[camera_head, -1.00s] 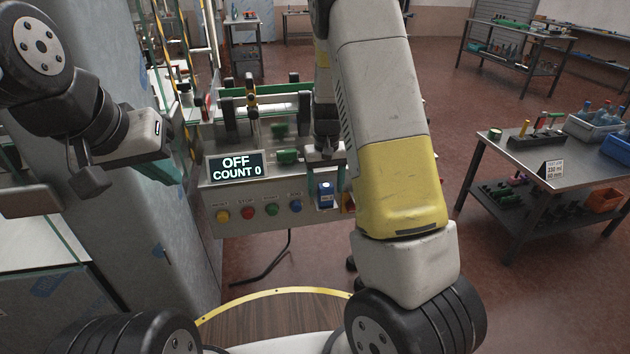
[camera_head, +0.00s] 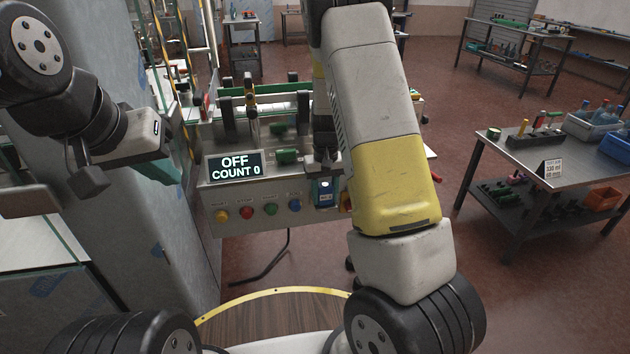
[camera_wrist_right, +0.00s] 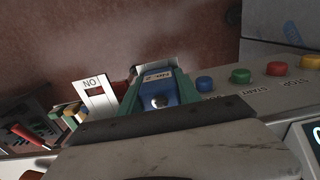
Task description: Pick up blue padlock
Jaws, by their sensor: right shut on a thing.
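The blue padlock (camera_head: 325,193) is at the front of the machine's control panel, right of the buttons. My right gripper (camera_head: 325,178) is over it from above and shut on it. In the right wrist view the padlock (camera_wrist_right: 158,92) sits between the green fingertips, with a light label and a round metal part on it. I cannot tell whether it is still attached to the panel. My left gripper (camera_head: 160,168) is far to the left, near the grey cabinet and away from the padlock; its finger opening is not clear.
The panel has yellow, red, green and blue buttons (camera_head: 295,205) just left of the padlock. A display (camera_head: 235,166) reads OFF, COUNT 0. A white switch label (camera_wrist_right: 95,92) is beside the padlock in the wrist view. A metal table (camera_head: 520,158) with bins stands at the right.

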